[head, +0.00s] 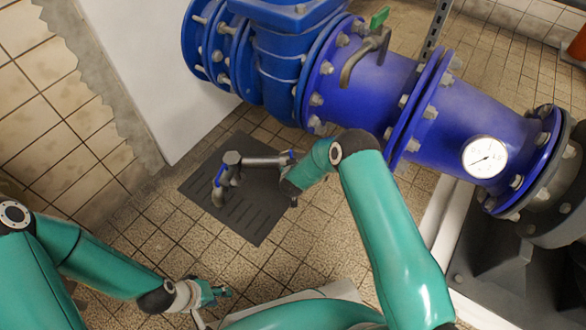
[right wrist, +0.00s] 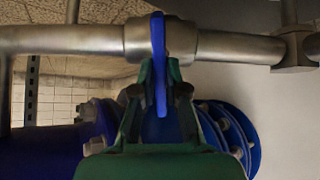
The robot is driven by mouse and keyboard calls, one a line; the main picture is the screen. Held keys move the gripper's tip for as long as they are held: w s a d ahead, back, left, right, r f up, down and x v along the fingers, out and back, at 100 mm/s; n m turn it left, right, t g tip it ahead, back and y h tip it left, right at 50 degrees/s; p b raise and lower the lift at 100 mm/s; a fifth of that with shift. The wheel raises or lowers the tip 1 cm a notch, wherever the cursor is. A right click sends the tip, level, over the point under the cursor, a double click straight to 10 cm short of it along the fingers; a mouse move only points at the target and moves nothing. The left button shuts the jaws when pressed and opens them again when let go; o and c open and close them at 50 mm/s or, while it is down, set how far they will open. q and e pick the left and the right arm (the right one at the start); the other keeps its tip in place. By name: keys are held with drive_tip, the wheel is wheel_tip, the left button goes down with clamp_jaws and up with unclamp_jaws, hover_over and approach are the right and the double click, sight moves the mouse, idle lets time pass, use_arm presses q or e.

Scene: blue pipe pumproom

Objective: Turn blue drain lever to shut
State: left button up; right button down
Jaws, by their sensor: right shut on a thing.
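The blue drain lever (right wrist: 159,40) shows in the right wrist view, set across a grey metal drain pipe (right wrist: 80,40). My right gripper (right wrist: 160,85) has its green fingers on either side of the lever's lower part and is shut on it. In the head view the drain pipe (head: 262,160) stands over a dark floor grate, and my right wrist covers most of the lever and gripper there. My left gripper (head: 212,293) is low in the head view, away from the pipe; its fingers are too small to tell open from shut.
A large blue flanged pipe (head: 375,85) with a round gauge (head: 485,157) crosses the upper right. A green lever (head: 379,17) sits on a small tap on it. The dark grate (head: 255,215) lies on the tiled floor. A white panel (head: 150,80) stands at the left.

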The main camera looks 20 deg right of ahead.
drive_tip(key=shift+s+a+f+m, duration=0.1)
drive_tip(key=shift+s+f+m, duration=0.05)
drive_tip(key=shift+m, duration=0.45)
drive_tip(key=c, duration=1.2)
unclamp_jaws()
drive_tip(key=v, duration=1.2)
